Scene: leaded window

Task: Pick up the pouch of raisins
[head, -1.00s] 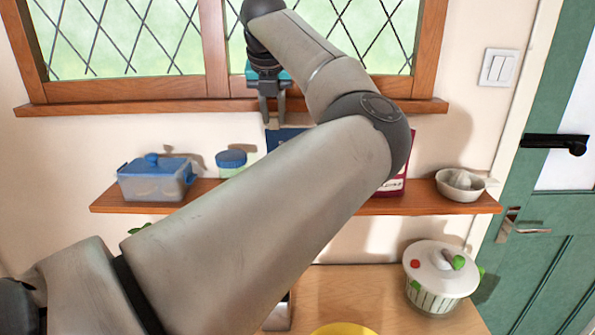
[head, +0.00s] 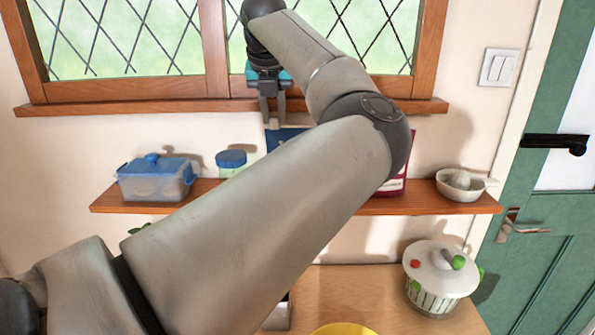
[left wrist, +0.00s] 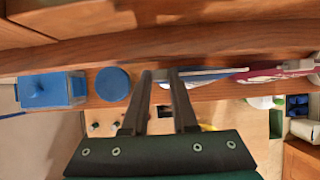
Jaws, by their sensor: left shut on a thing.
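A blue packet (head: 285,136) stands on the wall shelf, mostly hidden behind my left arm. My left gripper (head: 273,124) points down at the top of this packet's left part and is shut on it. In the left wrist view the fingertips (left wrist: 164,75) meet the end of the thin blue and white packet (left wrist: 208,76), seen from above. A dark red packet (head: 394,187) stands to the right, partly behind my arm; it also shows in the left wrist view (left wrist: 285,72). I cannot read which packet holds raisins. My right gripper is not in view.
The shelf (head: 425,205) also holds a blue-lidded box (head: 155,180), a blue-capped jar (head: 231,162) and a bowl (head: 460,186). The window sill (head: 150,107) juts out just above. A salad spinner (head: 436,280) and yellow item (head: 343,329) are on the counter below.

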